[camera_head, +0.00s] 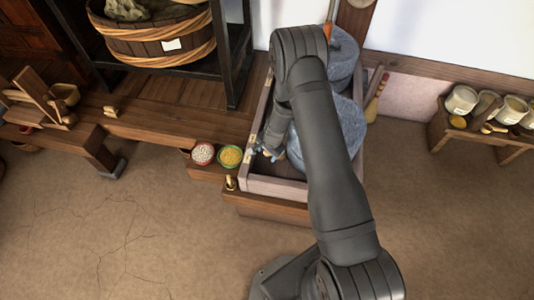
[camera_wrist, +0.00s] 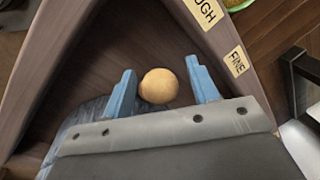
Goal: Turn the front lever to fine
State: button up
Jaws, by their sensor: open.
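A round tan wooden knob (camera_wrist: 159,86), which looks like the end of the lever, stands between the two blue fingers of my gripper (camera_wrist: 162,84) in the wrist view. The fingers are open, with a small gap visible on each side of the knob. The lever's shaft is hidden. On the wooden rim beside it are a label ending in "UGH" (camera_wrist: 204,12) and a label "FINE" (camera_wrist: 237,62). In the head view my gripper (camera_head: 267,153) is low inside the left front corner of the wooden quern box (camera_head: 275,187); the knob is not clear there.
Grey-blue millstones (camera_head: 346,125) fill the box behind my arm. Bowls of white grain (camera_head: 203,153) and yellow grain (camera_head: 230,156) stand just left of the box. A small brass piece (camera_head: 231,183) is at its front left corner. A bench with pots (camera_head: 462,99) is at right.

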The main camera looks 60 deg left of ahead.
jog(key=shift+f, duration=0.45)
grip_shut()
jog(key=shift+a, duration=0.1)
